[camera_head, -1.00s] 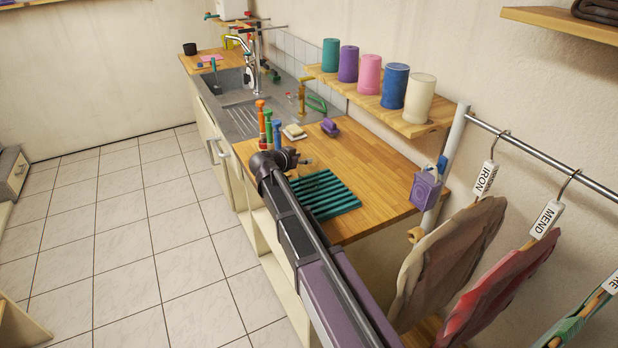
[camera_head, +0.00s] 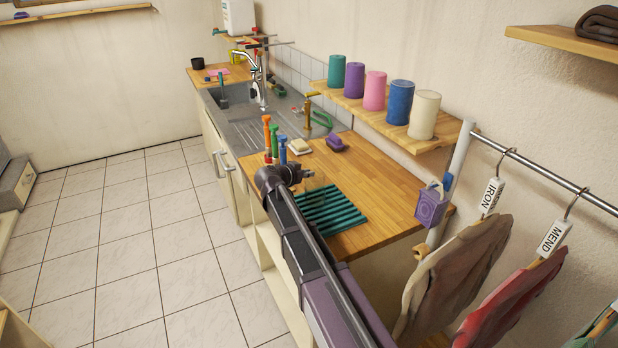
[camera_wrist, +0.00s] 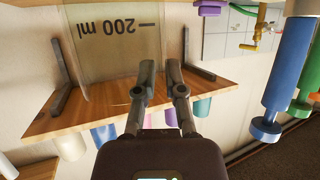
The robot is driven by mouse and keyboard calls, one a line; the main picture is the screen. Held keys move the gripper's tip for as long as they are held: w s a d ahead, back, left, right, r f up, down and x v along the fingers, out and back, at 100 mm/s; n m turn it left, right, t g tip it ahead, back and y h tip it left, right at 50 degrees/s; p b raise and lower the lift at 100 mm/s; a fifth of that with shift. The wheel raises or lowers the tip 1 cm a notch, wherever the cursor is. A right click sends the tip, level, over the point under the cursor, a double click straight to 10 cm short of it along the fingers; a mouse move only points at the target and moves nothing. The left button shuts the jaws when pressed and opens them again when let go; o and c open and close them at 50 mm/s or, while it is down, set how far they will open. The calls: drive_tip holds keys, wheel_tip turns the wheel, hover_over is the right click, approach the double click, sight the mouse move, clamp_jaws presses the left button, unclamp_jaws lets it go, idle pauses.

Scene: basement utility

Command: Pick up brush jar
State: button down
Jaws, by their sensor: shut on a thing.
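My gripper (camera_wrist: 159,72) is shut, its two fingertips close together at the lower right edge of a clear jar. The see-through jar (camera_wrist: 98,58) fills the upper left of the wrist view and carries an upside-down "200 ml" mark; this view is inverted. The jar shows faintly in the head view (camera_head: 315,181), just right of my gripper (camera_head: 296,174), near the green ribbed mat (camera_head: 332,208). I see no brushes in it. I cannot tell whether its base touches the mat or counter.
Orange, green and blue upright tools (camera_head: 275,142) stand close behind my gripper. A soap block (camera_head: 300,146) and purple item (camera_head: 336,143) lie behind them. A shelf (camera_head: 440,138) with several coloured canisters overhangs the wall side.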

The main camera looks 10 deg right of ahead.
drive_tip(key=shift+r+p, duration=1.3)
drive_tip(key=shift+r, duration=0.1)
drive_tip(key=s+r+p, duration=0.2)
drive_tip(key=s, duration=1.4)
drive_tip(key=shift+a, duration=0.15)
drive_tip(key=shift+s, duration=0.15)
